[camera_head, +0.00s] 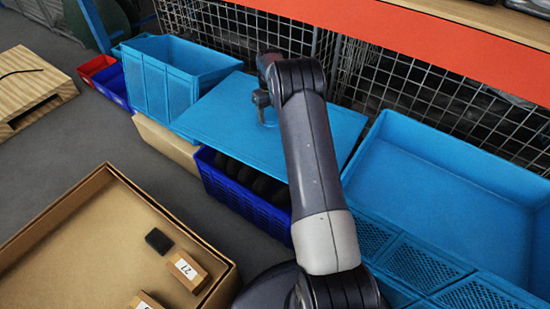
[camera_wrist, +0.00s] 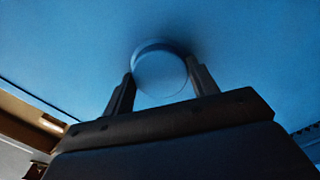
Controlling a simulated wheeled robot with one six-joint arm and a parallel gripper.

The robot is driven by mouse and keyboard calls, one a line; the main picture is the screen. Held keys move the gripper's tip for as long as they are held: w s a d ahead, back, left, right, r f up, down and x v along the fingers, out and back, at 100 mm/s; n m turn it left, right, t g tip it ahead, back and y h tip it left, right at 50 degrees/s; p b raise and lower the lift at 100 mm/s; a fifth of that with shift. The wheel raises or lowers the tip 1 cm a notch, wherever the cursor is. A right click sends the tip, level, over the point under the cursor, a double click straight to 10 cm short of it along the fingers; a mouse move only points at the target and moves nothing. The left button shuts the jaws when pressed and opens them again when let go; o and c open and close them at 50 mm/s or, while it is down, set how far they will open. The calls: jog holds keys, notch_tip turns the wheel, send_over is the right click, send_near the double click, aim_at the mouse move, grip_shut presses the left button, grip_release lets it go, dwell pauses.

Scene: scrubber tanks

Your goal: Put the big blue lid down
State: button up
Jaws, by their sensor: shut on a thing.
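The big blue lid (camera_head: 225,115) is a flat light-blue panel. In the head view it lies over a dark blue crate (camera_head: 240,195) that has dark rounded things inside; the crate's front part shows uncovered below the lid's edge. I cannot tell whether the lid touches the crate. My gripper (camera_head: 262,100) is above the lid and shut on its round knob. In the wrist view the two fingers of my gripper (camera_wrist: 160,80) stand on either side of the knob (camera_wrist: 160,72), and the lid's surface (camera_wrist: 250,50) fills most of the picture.
A tall light-blue bin (camera_head: 165,75) stands to the left of the lid, and a large open light-blue bin (camera_head: 440,180) to the right. An orange shelf beam (camera_head: 440,50) and wire mesh are behind. A large cardboard box (camera_head: 90,240) is at front left. Grey floor (camera_head: 110,140) shows between.

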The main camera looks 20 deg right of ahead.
aim_at(270, 127)
notch_tip(270, 127, down, 7)
jog(key=b, duration=0.5)
jog(key=shift+b, duration=0.35)
